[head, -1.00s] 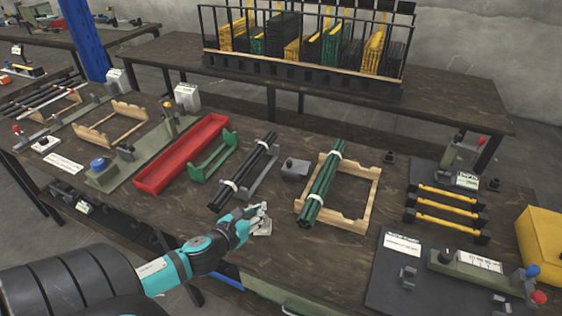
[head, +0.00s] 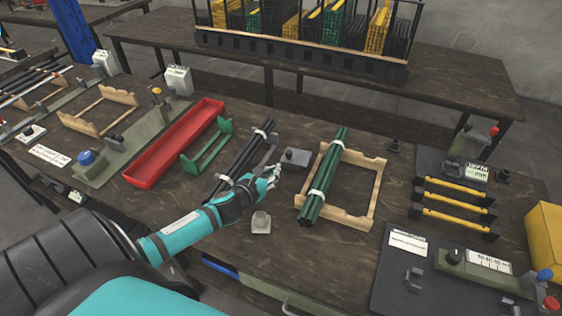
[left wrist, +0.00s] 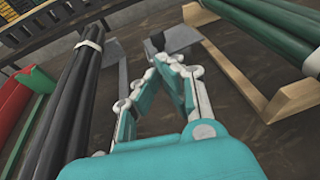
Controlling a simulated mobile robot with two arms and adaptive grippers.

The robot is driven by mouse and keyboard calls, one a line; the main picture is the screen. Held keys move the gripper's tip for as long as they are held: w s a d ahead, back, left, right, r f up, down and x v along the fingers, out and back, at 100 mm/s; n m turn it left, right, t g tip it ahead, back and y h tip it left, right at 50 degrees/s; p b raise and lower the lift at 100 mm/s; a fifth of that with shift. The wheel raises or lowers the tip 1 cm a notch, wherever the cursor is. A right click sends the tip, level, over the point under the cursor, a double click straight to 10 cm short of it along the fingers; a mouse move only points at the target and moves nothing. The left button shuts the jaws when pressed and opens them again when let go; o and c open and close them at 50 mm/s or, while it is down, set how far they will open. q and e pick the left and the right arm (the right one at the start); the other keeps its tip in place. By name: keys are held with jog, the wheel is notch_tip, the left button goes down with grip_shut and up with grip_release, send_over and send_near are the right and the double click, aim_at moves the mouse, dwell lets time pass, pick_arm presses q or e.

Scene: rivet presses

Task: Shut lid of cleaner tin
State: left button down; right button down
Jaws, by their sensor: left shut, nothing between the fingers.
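My left gripper (head: 273,171) is shut and empty, above the table between the black rod bundle and the green rod bundle. It also shows shut in the left wrist view (left wrist: 171,62). A small grey box with a dark knob on top (head: 297,157) lies just beyond the fingertips; its grey top (left wrist: 180,40) shows past them in the left wrist view. A small pale grey block-like item (head: 261,223) stands near the table's front edge, below my wrist in the picture. I cannot tell for sure which is the cleaner tin. My right gripper is out of view.
Black rods (head: 251,150) lie close left of the gripper, and green rods (head: 326,175) on a wooden cradle (head: 373,190) close right. A red tray (head: 178,143) and green stand (head: 190,160) are further left. A dark mat (head: 385,270) lies at front right.

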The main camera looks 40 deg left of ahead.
pick_arm(q)
send_near(297, 154)
jog(key=shift+w+a+f+p, duration=0.35)
jog(key=shift+w+a+f, duration=0.3)
jog(key=shift+w+a, duration=0.35)
